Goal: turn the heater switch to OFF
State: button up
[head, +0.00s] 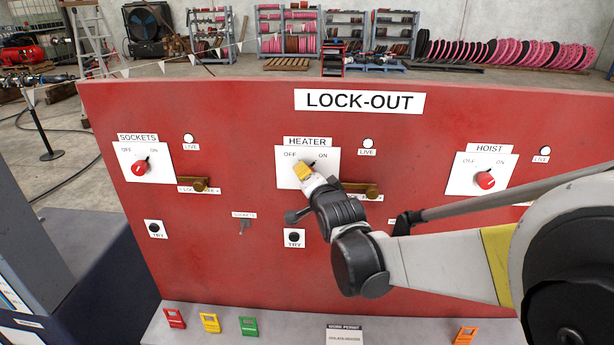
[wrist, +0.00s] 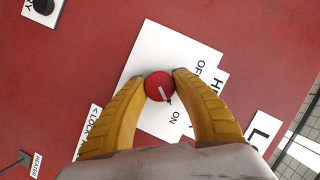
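The heater switch is a round red knob with a white pointer line. In the wrist view the heater knob (wrist: 159,86) sits between my two yellow fingers, which meet its sides with no clear gap. Its pointer is aimed toward the ON label, away from OFF. In the head view my gripper (head: 303,172) is at the white heater plate (head: 324,161) and hides the knob. The fingers in the wrist view (wrist: 160,76) reach in from below, one on each side of the knob.
The red lock-out board (head: 240,265) also carries a sockets switch (head: 140,167) and a hoist switch (head: 485,180). A brass lock piece (head: 366,189) sticks out right of the heater plate. A black TRY button (head: 294,237) is below. Coloured tags lie on the ledge.

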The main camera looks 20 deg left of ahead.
dwell(0.4)
jog(key=n+h, duration=0.1)
jog(key=n, duration=0.1)
jog(key=shift+r+n+h, duration=0.1)
jog(key=shift+n+h, duration=0.2)
jog(key=shift+n, duration=0.1)
jog(key=n+h, duration=0.2)
jog(key=n, duration=0.1)
jog(key=n+h, duration=0.2)
jog(key=n, duration=0.1)
jog(key=shift+n+t+h+b, duration=0.45)
jog(key=shift+n+h, duration=0.35)
jog(key=shift+n, duration=0.3)
jog(key=o, duration=1.2)
jog(key=shift+w, duration=0.1)
